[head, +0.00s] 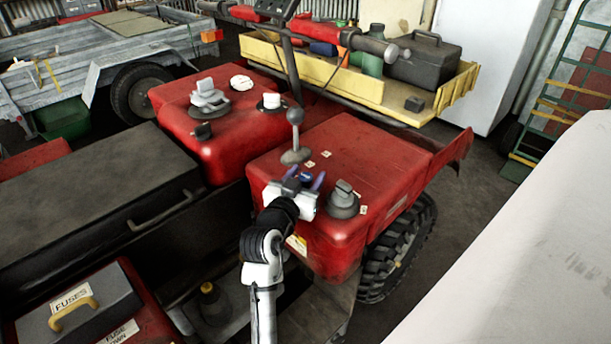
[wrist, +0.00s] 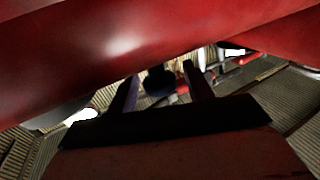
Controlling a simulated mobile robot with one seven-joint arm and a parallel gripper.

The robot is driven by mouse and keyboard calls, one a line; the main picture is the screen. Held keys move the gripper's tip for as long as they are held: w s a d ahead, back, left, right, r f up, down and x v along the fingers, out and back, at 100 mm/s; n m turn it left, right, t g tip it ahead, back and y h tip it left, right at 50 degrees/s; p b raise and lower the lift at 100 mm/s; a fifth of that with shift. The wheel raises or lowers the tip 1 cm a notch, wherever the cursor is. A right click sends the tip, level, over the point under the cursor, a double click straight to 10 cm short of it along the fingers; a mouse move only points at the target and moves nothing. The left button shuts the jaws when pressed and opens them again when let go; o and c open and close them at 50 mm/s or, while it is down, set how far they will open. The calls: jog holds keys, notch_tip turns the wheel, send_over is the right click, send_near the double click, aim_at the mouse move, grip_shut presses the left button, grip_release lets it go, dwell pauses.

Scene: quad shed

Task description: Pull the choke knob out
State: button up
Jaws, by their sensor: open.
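My gripper (head: 305,179) is open at the front part of the red quad body (head: 365,165), with its two blue fingers spread apart. A small dark round knob (head: 306,176) shows between the fingers; it looks like the choke knob, but no label on it can be read. In the wrist view a dark round shape (wrist: 158,80) lies between the fingertips of my gripper (wrist: 160,74). I cannot tell whether either finger touches it. The red body fills the top of the wrist view.
A grey rotary knob (head: 343,203) stands just right of my gripper. A ball-topped lever (head: 295,118) rises behind it. A yellow rack (head: 380,92) with bottles and a dark toolbox (head: 425,62) is beyond. A pale surface (head: 530,255) fills the right foreground.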

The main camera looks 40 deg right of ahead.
grip_shut()
jog(key=shift+r+p, duration=0.7)
jog(key=shift+r, duration=0.75)
grip_release()
jog(key=shift+f, duration=0.1)
jog(key=shift+a, duration=0.1)
